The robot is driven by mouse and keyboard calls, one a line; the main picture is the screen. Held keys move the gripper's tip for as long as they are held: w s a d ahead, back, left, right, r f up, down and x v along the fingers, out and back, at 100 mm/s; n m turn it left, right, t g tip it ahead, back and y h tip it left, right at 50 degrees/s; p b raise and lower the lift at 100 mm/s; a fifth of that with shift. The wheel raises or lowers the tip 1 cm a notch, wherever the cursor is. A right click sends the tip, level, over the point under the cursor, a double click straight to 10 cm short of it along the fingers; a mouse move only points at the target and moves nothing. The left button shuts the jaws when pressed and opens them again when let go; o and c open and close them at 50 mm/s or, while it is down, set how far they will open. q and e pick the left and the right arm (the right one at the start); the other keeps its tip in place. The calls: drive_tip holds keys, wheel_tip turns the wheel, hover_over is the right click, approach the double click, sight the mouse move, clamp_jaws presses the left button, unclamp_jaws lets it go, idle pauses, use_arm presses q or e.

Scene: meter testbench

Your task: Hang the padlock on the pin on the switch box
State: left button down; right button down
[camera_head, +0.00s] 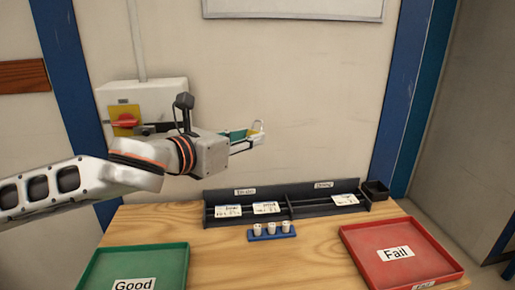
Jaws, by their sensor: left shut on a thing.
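My left gripper (245,142) reaches in from the left above the table and is shut on the padlock (257,131). The padlock's pale yellowish loop shows at the fingertips; the fingers partly hide the rest of it. The switch box (160,97) is a light grey box on the wall at the left, with a yellow plate and a red switch (125,120). The padlock is to the right of the box and apart from it. My gripper and wrist cover the box's lower right part. I cannot make out the pin. My right gripper is not in view.
A wooden table (215,265) stands below. On it are a green "Good" tray (178,262), a red "Fail" tray (352,238), a black rack (300,212) with labelled cards and a blue holder (257,237) with small white pieces. The wall right of my gripper is clear.

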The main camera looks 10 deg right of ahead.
use_arm(q)
drive_tip(key=w+a+f+n+t+y, duration=0.1)
drive_tip(key=w+a+n+t+y, duration=0.1)
drive_tip(key=a+n+t+y, duration=0.2)
drive_tip(key=w+a+f+n+t+y, duration=0.1)
drive_tip(key=a+n+t+y, duration=0.4)
drive_tip(key=a+y, duration=0.5)
drive_tip(key=w+a+n, duration=0.1)
drive_tip(key=a, duration=0.6)
drive_tip(key=shift+w+a+n+y, duration=0.15)
drive_tip(key=shift+w+n+y, duration=0.15)
drive_tip(key=shift+w+n, duration=0.1)
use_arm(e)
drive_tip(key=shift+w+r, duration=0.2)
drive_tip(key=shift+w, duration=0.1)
